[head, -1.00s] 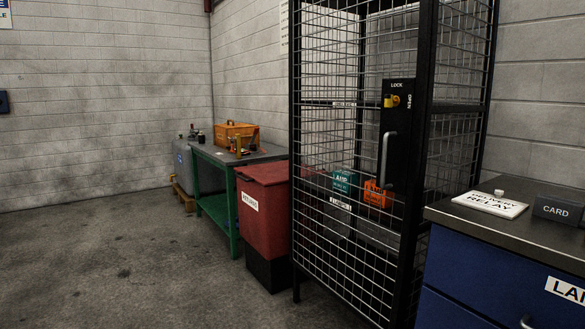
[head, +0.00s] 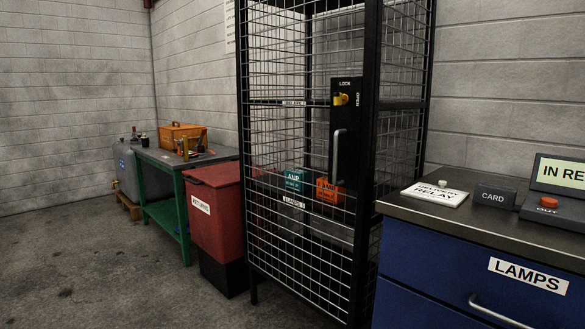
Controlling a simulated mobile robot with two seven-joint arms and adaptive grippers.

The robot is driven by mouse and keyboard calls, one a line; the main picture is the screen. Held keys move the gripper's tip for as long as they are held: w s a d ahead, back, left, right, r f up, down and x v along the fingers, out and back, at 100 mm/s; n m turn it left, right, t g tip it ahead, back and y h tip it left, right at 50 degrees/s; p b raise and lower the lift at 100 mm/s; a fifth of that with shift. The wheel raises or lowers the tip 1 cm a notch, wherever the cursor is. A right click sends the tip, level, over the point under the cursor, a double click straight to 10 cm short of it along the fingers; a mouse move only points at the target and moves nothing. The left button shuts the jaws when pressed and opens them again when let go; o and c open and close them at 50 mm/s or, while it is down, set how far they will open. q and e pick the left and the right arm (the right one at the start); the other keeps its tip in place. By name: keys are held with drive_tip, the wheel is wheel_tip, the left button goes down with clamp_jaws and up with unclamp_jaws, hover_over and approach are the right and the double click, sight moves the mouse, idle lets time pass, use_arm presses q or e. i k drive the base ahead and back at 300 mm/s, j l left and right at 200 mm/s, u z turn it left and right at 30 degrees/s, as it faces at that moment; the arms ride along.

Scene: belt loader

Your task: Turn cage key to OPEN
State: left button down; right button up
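The wire-mesh cage (head: 300,209) stands in the middle of the head view with its black-framed door shut. A black lock plate (head: 345,150) on the door bears the words LOCK at the top and OPEN at the right. The yellow key (head: 340,99) sits in the plate just below the word LOCK, and its exact angle is too small to tell. A grey vertical handle (head: 337,156) is below it. A teal box (head: 294,180) and an orange box (head: 329,190) are behind the mesh. Neither of my grippers is in view.
A blue drawer cabinet (head: 420,250) labelled LAMPS stands at the right, close to the cage, with a relay plate (head: 435,195) and a CARD block (head: 492,196) on top. A red bin (head: 212,215) and a green bench (head: 160,212) stand left of the cage. The floor at left is clear.

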sight(338, 100)
drive_tip(key=i+j+z, duration=0.2)
drive_tip(key=z, duration=0.25)
drive_tip(key=i+j+z, duration=0.15)
drive_tip(key=j+z, duration=0.25)
